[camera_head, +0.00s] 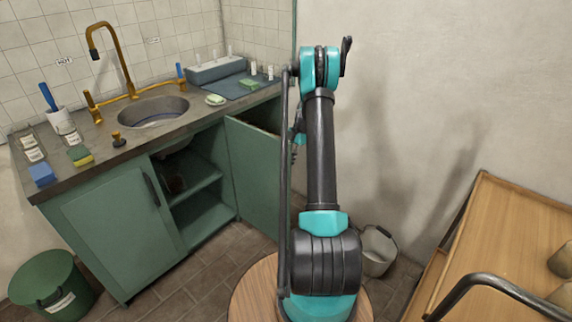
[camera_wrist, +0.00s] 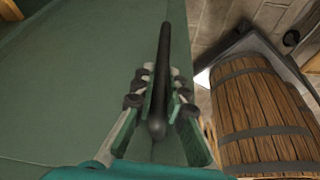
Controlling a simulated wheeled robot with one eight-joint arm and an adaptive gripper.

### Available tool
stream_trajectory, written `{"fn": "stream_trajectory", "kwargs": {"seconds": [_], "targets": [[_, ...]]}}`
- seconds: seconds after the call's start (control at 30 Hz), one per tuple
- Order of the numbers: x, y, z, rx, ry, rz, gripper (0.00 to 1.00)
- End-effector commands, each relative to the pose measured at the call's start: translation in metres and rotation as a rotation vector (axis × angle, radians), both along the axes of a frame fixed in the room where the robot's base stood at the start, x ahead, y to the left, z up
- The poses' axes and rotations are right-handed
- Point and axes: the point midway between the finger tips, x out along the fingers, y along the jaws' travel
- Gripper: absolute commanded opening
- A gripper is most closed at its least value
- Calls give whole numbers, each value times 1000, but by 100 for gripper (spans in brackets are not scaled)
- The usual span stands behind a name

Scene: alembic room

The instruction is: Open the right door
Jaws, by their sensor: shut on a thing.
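The green right door (camera_head: 252,172) of the sink cabinet stands swung open, showing the dark inside. Its green face also fills much of the wrist view (camera_wrist: 75,85). The black bar handle (camera_wrist: 164,50) of this door runs between the fingers of my gripper (camera_wrist: 160,92), which is shut on it. In the head view my arm mostly hides the gripper and this handle. The left door (camera_head: 115,228) is shut and has its own black handle (camera_head: 151,189).
A green bucket (camera_head: 52,282) stands left of the cabinet and a grey bucket (camera_head: 378,250) right of my arm. A wooden table (camera_head: 510,225) is at the right. A wooden barrel (camera_wrist: 255,110) shows beside the gripper in the wrist view.

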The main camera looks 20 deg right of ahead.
Motion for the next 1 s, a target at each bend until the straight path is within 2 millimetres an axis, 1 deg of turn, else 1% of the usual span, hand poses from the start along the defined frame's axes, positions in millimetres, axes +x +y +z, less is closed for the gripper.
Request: {"fn": "stream_trajectory", "kwargs": {"seconds": [0.03,0.3,0.33,0.47,0.5,0.83,0.93,1.0], "targets": [[-2,-3,-1,-4,4,-2,0],[-2,-3,-1,-5,4,-3,0],[-2,-3,-1,-5,4,-3,16],[-1,-2,0,-3,3,-3,32],[-1,-2,-1,-3,2,-2,34],[0,-2,3,-2,1,-1,34],[1,-6,12,-2,2,-2,34],[3,-10,22,-2,2,-2,34]]}}
